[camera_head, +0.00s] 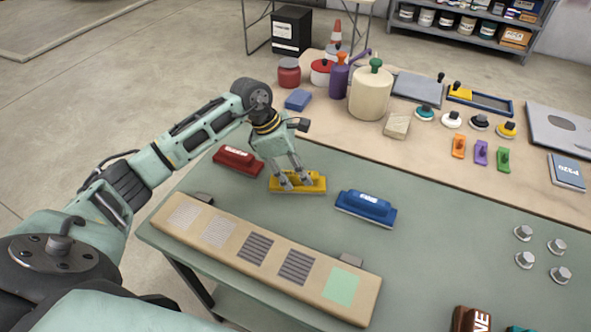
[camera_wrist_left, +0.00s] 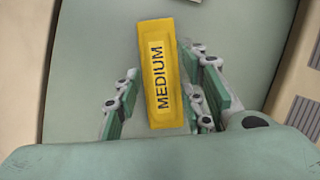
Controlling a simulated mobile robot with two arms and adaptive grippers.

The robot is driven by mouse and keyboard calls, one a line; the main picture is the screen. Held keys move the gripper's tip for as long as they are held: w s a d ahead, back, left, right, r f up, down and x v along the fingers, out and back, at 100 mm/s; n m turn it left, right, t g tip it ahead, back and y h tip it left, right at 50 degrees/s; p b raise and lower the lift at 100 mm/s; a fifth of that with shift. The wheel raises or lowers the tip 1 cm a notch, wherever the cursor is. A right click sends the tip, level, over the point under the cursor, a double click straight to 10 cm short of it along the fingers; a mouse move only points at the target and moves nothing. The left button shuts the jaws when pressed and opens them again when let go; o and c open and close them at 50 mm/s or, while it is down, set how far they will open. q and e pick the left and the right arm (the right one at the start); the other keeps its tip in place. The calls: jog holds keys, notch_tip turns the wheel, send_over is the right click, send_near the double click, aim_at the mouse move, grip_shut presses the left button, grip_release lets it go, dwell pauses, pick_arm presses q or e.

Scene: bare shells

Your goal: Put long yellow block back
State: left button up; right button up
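The long yellow block (camera_head: 311,185) lies on the green table between the red block (camera_head: 238,160) and the blue block (camera_head: 367,207). In the left wrist view the yellow block (camera_wrist_left: 158,75) shows the word MEDIUM. My left gripper (camera_head: 296,182) is down over it with a finger on either side. The left wrist view shows a gap between the left finger and the block, while the right finger is close beside it; I cannot tell whether that one touches. My left gripper (camera_wrist_left: 160,102) is open around the block. My right gripper is not in view.
A long board (camera_head: 205,247) with sanding patches lies along the near table edge. Several metal knobs (camera_head: 525,260) stand at the right. A wooden-topped area (camera_head: 430,133) behind holds a cream canister (camera_head: 370,96), bottles, colored clips and a grey tray.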

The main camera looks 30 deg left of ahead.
pick_arm(q)
jog(key=shift+r, duration=0.1)
jog(key=shift+r+p, duration=0.2)
jog(key=shift+p, duration=0.1)
jog(key=shift+b+v, duration=1.25)
jog(key=shift+v, duration=4.65)
